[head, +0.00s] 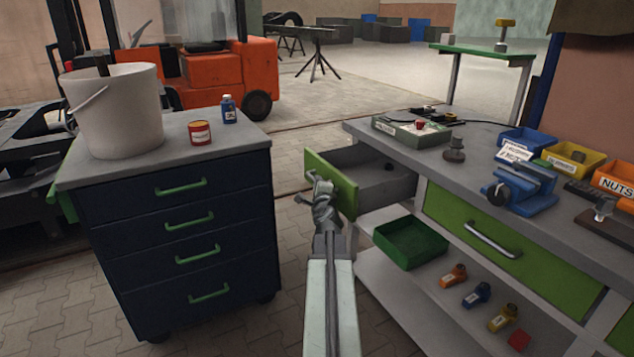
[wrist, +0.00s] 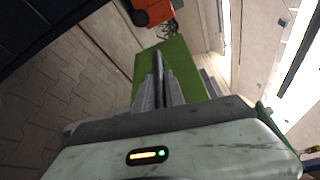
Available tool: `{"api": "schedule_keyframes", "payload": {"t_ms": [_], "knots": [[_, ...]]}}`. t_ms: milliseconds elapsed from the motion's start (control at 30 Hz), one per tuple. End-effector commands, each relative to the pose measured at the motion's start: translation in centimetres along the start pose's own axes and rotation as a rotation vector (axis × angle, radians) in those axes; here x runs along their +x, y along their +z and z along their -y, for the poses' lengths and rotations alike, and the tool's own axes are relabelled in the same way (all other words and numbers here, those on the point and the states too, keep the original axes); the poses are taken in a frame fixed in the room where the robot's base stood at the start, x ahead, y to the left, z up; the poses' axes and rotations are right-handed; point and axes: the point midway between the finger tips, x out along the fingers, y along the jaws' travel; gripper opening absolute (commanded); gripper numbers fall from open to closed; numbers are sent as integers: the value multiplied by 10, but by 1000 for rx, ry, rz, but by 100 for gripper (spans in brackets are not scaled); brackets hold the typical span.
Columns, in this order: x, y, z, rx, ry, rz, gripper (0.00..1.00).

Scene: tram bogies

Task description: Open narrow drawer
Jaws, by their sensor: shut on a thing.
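The narrow drawer (head: 330,182) with a green front is at the left end of the grey workbench. It stands well pulled out, and its grey inside shows, with a small dark item at the back. My gripper (head: 322,187) is at the drawer's front, shut on the handle. In the wrist view, the green drawer front (wrist: 185,70) lies beyond my gripper's fingers (wrist: 158,90), with the dark handle (wrist: 158,65) between them. In the head view the handle is mostly hidden by my gripper.
A wide green drawer (head: 510,245) in the workbench (head: 440,170) is shut. A green tray (head: 410,242) sits on the shelf below. A dark blue cabinet (head: 190,240) with a white bucket (head: 115,110) stands left. Paved floor lies between cabinet and bench.

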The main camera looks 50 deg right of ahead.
Motion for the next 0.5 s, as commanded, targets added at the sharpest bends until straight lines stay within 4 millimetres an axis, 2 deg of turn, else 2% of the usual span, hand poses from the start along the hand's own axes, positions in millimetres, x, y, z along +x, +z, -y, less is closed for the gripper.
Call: {"api": "schedule_keyframes", "payload": {"t_ms": [500], "knots": [[-8,-12,1,0,-3,-19,0]]}}
